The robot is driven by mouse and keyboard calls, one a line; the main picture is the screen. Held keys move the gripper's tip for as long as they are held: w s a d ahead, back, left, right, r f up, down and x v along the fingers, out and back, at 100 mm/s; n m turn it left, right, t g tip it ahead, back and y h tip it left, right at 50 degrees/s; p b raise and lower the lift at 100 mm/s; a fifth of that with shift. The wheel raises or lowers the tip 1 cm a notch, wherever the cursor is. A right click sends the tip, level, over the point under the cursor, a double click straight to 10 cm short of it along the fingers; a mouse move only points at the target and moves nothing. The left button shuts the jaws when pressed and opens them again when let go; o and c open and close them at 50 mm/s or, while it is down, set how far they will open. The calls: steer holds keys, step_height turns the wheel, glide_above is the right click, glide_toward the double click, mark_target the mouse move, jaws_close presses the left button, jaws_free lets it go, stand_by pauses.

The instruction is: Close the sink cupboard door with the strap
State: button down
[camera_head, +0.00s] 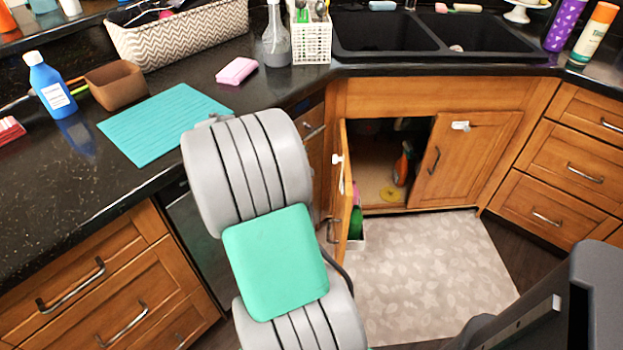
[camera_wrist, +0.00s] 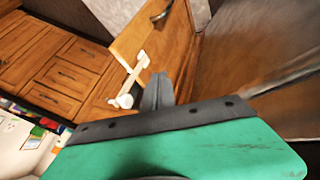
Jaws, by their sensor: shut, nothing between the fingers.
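The left sink cupboard door (camera_head: 343,195) stands open, swung out toward me and seen almost edge-on. A white strap (camera_head: 337,158) is fixed on it. In the wrist view the wooden door (camera_wrist: 172,50) and its white strap (camera_wrist: 131,80), with a round end, show close up. My gripper (camera_wrist: 158,82) is shut and empty, its dark fingers right beside the strap and close to the door face. I cannot tell whether they touch. In the head view my gripper is hidden behind my arm. The right cupboard door (camera_head: 467,160) is shut and carries a white catch (camera_head: 460,126).
The open cupboard holds a spray bottle (camera_head: 403,165) and a yellow round thing (camera_head: 393,194). A green item in a white holder (camera_head: 357,238) is by the open door. A patterned mat (camera_head: 435,275) covers the clear floor. Drawers (camera_head: 565,170) stand at right; the counter (camera_head: 150,195) runs along the left.

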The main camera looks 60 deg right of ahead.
steer(key=s+d+f+b, duration=0.1)
steer(key=s+d+f, duration=0.4)
steer(key=d+f, duration=0.1)
steer(key=shift+d, duration=0.15)
stand_by(0.4)
